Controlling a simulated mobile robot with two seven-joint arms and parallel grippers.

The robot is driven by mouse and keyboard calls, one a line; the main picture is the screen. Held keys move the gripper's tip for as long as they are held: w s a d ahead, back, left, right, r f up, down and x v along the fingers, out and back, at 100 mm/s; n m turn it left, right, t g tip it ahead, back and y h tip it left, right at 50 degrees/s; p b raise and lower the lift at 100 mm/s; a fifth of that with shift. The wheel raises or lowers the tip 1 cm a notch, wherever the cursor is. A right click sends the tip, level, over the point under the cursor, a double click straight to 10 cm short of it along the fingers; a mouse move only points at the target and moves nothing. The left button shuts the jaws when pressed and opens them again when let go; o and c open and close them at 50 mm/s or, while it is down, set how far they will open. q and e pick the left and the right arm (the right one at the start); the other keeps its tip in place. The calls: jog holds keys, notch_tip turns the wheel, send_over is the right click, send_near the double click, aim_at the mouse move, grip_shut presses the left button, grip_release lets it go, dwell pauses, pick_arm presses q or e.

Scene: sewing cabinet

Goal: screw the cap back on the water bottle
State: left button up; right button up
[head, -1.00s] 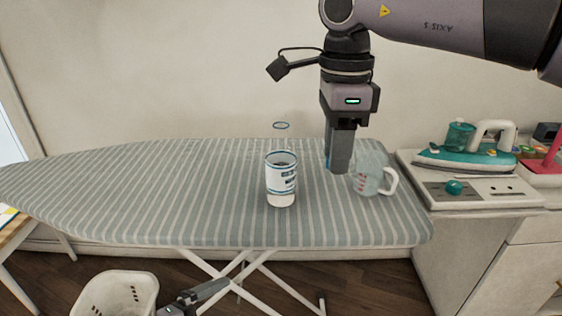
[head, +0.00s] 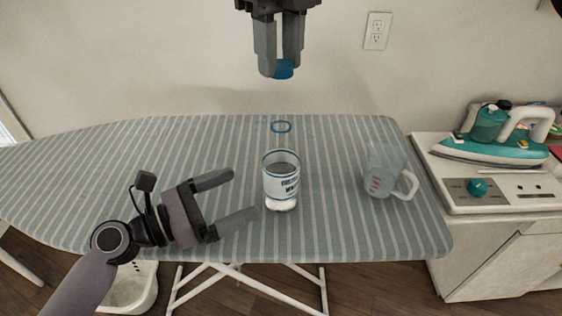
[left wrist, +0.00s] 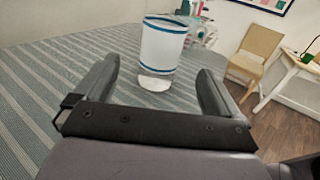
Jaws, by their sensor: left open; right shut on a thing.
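The water bottle (head: 281,187) stands upright on the ironing board, with a label and a blue line around its body. My left gripper (head: 243,194) is open and empty, just left of the bottle. In the left wrist view the bottle (left wrist: 160,48) shows beyond the gap between the fingers (left wrist: 160,78).
A clear measuring jug (head: 385,172) stands on the board right of the bottle. A teal iron (head: 490,150) rests on the cabinet (head: 475,235) at right. The left part of the striped board (head: 70,180) is clear. A white basket (head: 135,290) is below.

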aim_at(289, 173)
pick_arm(q)
jog(key=shift+s, duration=0.2)
pick_arm(e)
jog(key=shift+s+r, duration=0.1)
jog(key=shift+s, duration=0.15)
pick_arm(q)
jog(key=x, duration=1.2)
jog(key=shift+w, duration=0.1)
pick_arm(e)
jog(key=shift+w, duration=0.1)
pick_arm(q)
jog(key=c, duration=1.5)
pick_arm(e)
jog(key=shift+f, duration=2.55)
jog(key=shift+f, duration=0.9)
jog(key=shift+f, duration=0.55)
